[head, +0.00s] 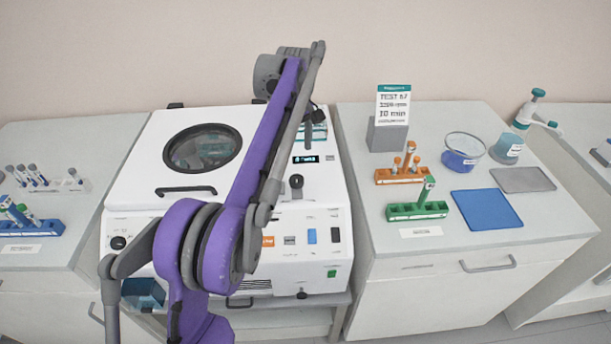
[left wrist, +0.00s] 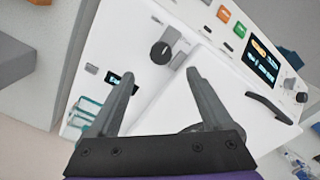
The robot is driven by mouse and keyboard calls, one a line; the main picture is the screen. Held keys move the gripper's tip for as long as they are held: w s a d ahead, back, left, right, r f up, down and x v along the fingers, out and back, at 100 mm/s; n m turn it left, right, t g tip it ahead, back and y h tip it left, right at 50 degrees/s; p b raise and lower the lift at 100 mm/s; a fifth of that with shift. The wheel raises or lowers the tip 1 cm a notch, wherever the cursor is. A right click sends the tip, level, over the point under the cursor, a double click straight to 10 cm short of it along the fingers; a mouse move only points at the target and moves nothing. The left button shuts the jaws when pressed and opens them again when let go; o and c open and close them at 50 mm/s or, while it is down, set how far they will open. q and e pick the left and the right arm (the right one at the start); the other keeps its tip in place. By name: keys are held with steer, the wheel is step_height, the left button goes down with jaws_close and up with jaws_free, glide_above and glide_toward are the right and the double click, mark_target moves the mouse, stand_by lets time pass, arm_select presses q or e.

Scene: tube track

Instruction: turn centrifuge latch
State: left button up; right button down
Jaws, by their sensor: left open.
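The white centrifuge (head: 130,190) stands on the middle bench, its lid with a round dark window (head: 203,147) down. The dark latch knob (head: 296,182) sits on the top right of the centrifuge, and it also shows in the left wrist view (left wrist: 161,53). My left gripper (left wrist: 161,76) is open and empty, its two fingers spread on either side of the line to the knob. The knob lies just beyond the fingertips in the picture, and no contact shows. In the head view my purple left arm hides most of this gripper. My right gripper is not in view.
A black lid handle (head: 186,191) lies left of my arm. A small display (head: 305,159) and a teal rack (head: 314,131) are behind the knob. The right bench holds an orange rack (head: 400,177), a green rack (head: 416,211) and a blue mat (head: 487,209).

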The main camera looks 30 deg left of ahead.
mark_target(297, 178)
arm_select(q)
step_height(297, 178, down, 10)
steer(key=shift+a+f+b, duration=0.1)
steer(key=shift+f+b, duration=0.05)
steer(key=shift+b, duration=0.35)
steer(key=shift+c, duration=0.3)
jaws_close()
